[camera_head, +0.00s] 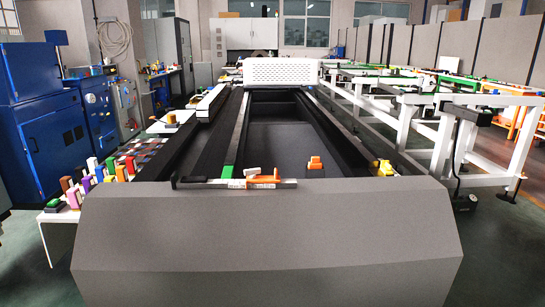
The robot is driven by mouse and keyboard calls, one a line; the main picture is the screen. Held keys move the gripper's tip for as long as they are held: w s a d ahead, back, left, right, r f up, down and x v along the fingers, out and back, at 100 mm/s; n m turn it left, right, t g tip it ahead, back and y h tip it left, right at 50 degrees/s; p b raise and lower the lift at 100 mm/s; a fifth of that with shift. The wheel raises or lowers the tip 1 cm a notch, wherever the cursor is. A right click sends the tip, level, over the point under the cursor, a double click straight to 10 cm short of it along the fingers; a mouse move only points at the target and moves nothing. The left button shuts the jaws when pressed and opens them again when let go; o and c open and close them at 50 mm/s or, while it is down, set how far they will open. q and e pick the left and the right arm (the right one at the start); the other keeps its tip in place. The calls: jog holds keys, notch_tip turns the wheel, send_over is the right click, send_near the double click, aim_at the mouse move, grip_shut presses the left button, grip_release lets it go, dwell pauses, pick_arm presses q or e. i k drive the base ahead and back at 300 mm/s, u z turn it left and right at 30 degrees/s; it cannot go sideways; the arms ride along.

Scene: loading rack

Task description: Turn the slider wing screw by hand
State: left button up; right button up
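A long dark loading rack (300,140) runs away from me. A thin bar (208,184) lies across its near end. An orange piece (263,177) sits on the bar right of the middle, and a green piece (227,172) stands to its left. Any of these may belong to the slider, but I cannot tell which part is the wing screw. Neither of my grippers is in view, and nothing is seen touching these pieces.
A wide grey front cover (265,240) fills the foreground. A white table (62,215) with several coloured blocks stands at the left, near blue cabinets (40,120). White frames (440,105) stand at the right. A white perforated box (280,71) closes the far end.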

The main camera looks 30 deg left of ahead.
aim_at(251, 172)
jog(key=u, duration=0.65)
jog(key=i, duration=0.7)
jog(key=u, duration=0.8)
